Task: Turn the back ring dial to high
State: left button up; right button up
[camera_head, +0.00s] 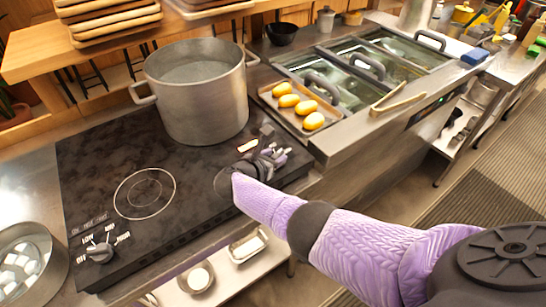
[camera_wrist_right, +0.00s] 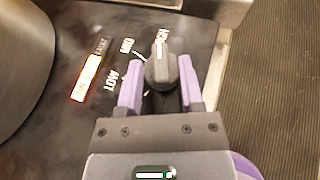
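The back ring dial (camera_wrist_right: 161,70) is a dark knob on the black cooktop (camera_head: 95,165). In the right wrist view its white mark points toward the HIGH label. LOW and MED labels show to its left. My right gripper (camera_head: 271,153) is at the dial, with one purple finger on each side of it; it also shows in the right wrist view (camera_wrist_right: 159,85). The fingers lie close to the knob, but I cannot tell whether both press on it. In the head view the gripper mostly hides the dial. My left gripper is not in view.
A large metal pot (camera_head: 196,110) stands on the cooktop just behind my right gripper. A second dial (camera_head: 100,250) is at the front left. A tray (camera_head: 287,89) with several yellow pieces lies to the right. A bowl of white pieces (camera_head: 50,285) is at lower left.

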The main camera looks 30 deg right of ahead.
jog(key=shift+o, duration=0.4)
jog(key=p+v, duration=0.4)
jog(key=v, duration=0.5)
jog(key=shift+a+r, duration=0.1)
jog(key=shift+r, duration=0.05)
jog(key=shift+s+a, duration=0.25)
jog(key=shift+a, duration=0.1)
